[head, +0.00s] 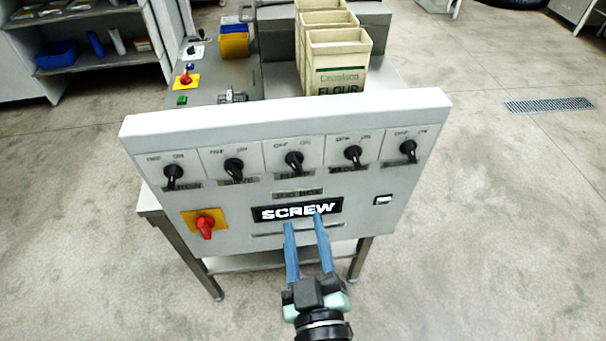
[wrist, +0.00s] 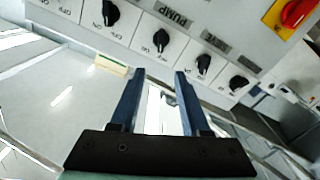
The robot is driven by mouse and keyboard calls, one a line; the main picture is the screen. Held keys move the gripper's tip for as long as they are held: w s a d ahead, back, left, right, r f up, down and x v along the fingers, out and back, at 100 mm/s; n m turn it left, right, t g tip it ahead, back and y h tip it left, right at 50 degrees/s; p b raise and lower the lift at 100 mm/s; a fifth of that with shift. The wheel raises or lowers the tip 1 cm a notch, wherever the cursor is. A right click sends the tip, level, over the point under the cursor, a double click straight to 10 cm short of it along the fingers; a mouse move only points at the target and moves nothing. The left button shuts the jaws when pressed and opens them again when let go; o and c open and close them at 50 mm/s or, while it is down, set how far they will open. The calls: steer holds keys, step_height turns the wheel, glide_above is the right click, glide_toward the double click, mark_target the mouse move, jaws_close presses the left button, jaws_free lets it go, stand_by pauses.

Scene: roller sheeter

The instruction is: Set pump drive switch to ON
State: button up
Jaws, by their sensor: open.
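The pump drive switch (head: 294,160) appears to be the middle black rotary knob in the panel's upper row, with OFF marked left and ON right. In the wrist view, this knob (wrist: 160,40) sits beside a label reading PUMP, and the panel looks turned over. Which mark it points to is too small to tell. My gripper (head: 303,220) is open and empty, its blue fingers apart at the lower edge of the SCREW sign, below the knob row. In the wrist view, my gripper (wrist: 159,72) shows the pump knob just beyond its tips, not between them.
Similar black knobs stand on both sides, such as the neighbouring left knob (head: 234,167). A red switch on a yellow plate (head: 205,225) is at lower left, and a small white rocker (head: 383,200) at right. Flour boxes (head: 335,60) stand behind the panel. Floor is clear at right.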

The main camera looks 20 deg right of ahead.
mark_target(294, 166)
steer(key=x, duration=0.8)
steer(key=p+x, duration=0.1)
steer(key=x, duration=0.3)
steer(key=shift+w+d+f, duration=0.2)
steer(key=shift+w+f, duration=0.1)
steer(key=shift+w, duration=0.05)
steer(key=shift+c, duration=0.3)
jaws_close()
